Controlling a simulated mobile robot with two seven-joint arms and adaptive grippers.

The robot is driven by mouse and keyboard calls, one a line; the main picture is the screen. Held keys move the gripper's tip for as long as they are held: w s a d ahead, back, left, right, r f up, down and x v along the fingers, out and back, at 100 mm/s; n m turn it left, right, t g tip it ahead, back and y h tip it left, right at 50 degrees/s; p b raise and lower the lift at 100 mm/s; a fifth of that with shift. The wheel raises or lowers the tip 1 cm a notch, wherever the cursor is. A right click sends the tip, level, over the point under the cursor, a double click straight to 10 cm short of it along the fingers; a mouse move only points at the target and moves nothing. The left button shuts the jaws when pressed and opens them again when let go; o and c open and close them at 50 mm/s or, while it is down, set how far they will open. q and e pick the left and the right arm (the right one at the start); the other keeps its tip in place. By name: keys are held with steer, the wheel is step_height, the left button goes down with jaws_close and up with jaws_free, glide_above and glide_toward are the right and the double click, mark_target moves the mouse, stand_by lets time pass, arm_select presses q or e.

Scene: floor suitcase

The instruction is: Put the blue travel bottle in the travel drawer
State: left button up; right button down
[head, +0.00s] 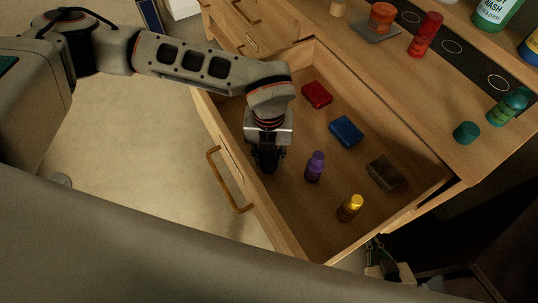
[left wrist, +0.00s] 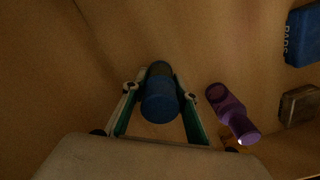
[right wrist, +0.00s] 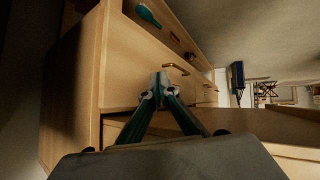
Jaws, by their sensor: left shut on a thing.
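The blue travel bottle (left wrist: 160,100) shows between the fingers of my left gripper (left wrist: 160,92) in the left wrist view. My left gripper (head: 267,165) is shut on it, low inside the open wooden drawer (head: 290,225), near the drawer's front side. In the head view my gripper hides the bottle, and I cannot tell whether its base touches the drawer floor. My right gripper (right wrist: 162,82) has its fingertips together and nothing between them; it is outside the drawer, by the cabinet.
In the drawer are a purple bottle (head: 314,168) close to my left gripper, a yellow-capped bottle (head: 349,208), a red box (head: 317,94), a blue box (head: 346,131) and a dark brown block (head: 385,173). The counter (head: 440,90) above holds several bottles and a teal cap (head: 466,132).

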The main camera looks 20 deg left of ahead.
steer(key=shift+w+r, duration=0.15)
steer(key=shift+w, duration=0.05)
arm_select(q)
steer(key=o, duration=1.1)
steer(key=shift+f, duration=0.1)
arm_select(e)
steer(key=shift+s+f, duration=0.2)
steer(key=shift+f, duration=0.05)
arm_select(q)
step_height(320, 180, up, 12)
steer(key=shift+r+p, duration=0.2)
steer(key=shift+p, duration=0.9)
arm_select(e)
steer(key=shift+s+r, duration=0.15)
steer(key=shift+r, duration=0.35)
arm_select(q)
steer(key=shift+d, duration=0.1)
arm_select(e)
steer(key=shift+s, duration=0.1)
